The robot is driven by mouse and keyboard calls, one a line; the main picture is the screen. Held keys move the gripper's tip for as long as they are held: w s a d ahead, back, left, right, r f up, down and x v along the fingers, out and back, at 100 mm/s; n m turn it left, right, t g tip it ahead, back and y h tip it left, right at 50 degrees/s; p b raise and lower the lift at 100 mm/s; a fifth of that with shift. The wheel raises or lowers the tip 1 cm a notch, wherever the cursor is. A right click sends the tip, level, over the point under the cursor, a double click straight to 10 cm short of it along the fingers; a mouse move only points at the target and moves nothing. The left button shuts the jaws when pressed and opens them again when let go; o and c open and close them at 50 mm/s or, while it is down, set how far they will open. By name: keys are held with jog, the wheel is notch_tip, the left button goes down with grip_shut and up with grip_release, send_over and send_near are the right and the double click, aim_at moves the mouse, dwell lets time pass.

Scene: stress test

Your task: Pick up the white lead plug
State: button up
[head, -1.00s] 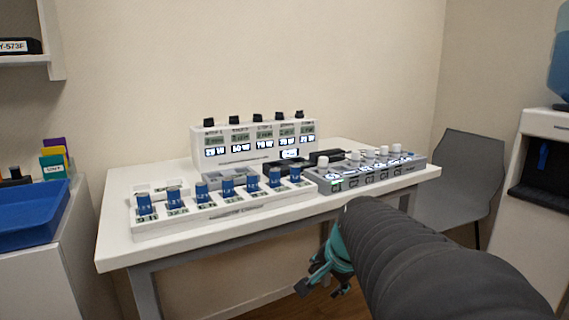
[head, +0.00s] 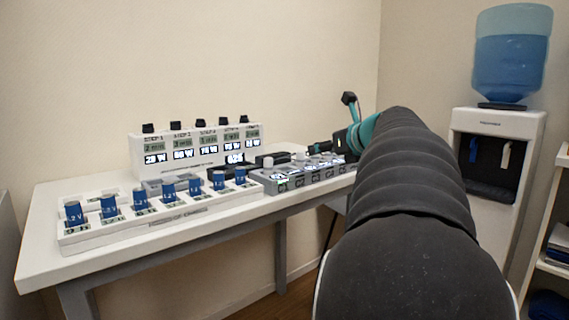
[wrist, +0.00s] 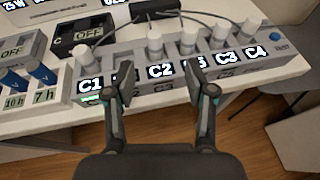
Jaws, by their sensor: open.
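Several white plugs stand upright in a row on a grey panel (wrist: 290,46) with lit labels C1 to C4; I cannot tell which one the task means. The leftmost plug (wrist: 84,57) stands above C1, and another plug (wrist: 155,48) stands above C2. Grey leads run behind the row. My gripper (wrist: 156,82) is open and empty, its fingers spread either side of C2 at the panel's near edge. Finger contact with the panel is unclear.
A water cooler (head: 497,130) stands right of the table.

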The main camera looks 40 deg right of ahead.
aim_at(303, 153)
jog(key=x, duration=0.5)
jog(key=shift+w+f, duration=0.1)
jog(key=shift+w, duration=0.1)
jog(key=w, duration=0.2)
jog(key=w+f, duration=0.1)
jog(key=w, duration=0.1)
jog(key=shift+w+a+f+b, duration=0.15)
jog(key=shift+a+b, duration=0.1)
jog(key=shift+b, duration=0.15)
jog(key=shift+w+d+f, duration=0.1)
jog(key=shift+w+f, duration=0.05)
jog(key=shift+w, duration=0.25)
grip_shut()
